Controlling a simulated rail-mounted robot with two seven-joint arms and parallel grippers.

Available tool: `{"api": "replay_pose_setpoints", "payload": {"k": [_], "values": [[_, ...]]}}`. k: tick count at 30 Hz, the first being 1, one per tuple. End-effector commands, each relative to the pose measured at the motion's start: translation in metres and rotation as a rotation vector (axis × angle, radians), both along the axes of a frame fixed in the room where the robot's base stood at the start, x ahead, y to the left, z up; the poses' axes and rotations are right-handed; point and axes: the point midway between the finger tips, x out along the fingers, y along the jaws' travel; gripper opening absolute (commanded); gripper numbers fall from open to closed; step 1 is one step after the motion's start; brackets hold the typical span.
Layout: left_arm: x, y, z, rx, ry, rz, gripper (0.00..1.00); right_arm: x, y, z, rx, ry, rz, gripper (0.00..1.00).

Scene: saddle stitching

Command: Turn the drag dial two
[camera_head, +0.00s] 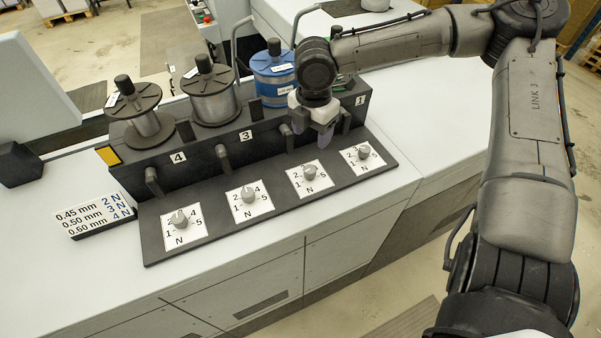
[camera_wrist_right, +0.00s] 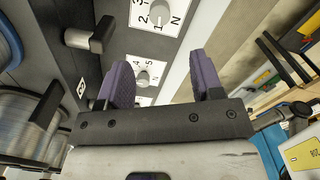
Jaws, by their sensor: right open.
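Several dials with grey knobs sit on white scale plates marked 1 to 5 and N, along a dark panel. The third dial from the left (camera_head: 309,172) seems to be drag dial two, by the block numbers running 4, 3, then 1 at the right; the 2 is not readable there. My right gripper (camera_head: 323,138) hangs above and behind this dial, apart from it, with its purple fingers open and empty. In the right wrist view the gripper (camera_wrist_right: 163,82) is open, and a dial (camera_wrist_right: 144,78) appears beyond it between the fingers. My left gripper is not in view.
A dark block (camera_head: 220,150) with lever handles carries several spools behind the dials, including a blue one (camera_head: 273,75) close to my right arm. A label block (camera_head: 97,214) listing 0.45, 0.50 and 0.60 mm lies at the left. The white front surface is clear.

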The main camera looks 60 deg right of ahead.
Motion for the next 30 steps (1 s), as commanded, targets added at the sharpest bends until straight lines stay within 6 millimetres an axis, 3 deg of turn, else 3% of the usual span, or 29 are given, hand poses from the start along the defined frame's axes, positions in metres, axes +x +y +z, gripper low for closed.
{"api": "replay_pose_setpoints", "payload": {"k": [5, 18, 30], "values": [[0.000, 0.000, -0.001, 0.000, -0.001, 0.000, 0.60, 0.000, 0.001, -0.021, 0.006, 0.001, -0.003, 0.60], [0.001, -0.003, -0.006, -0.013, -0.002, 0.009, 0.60, 0.000, 0.000, -0.101, 0.003, 0.002, -0.002, 0.60], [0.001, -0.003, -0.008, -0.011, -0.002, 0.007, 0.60, 0.001, 0.001, -0.130, 0.004, -0.003, -0.003, 0.60]]}}
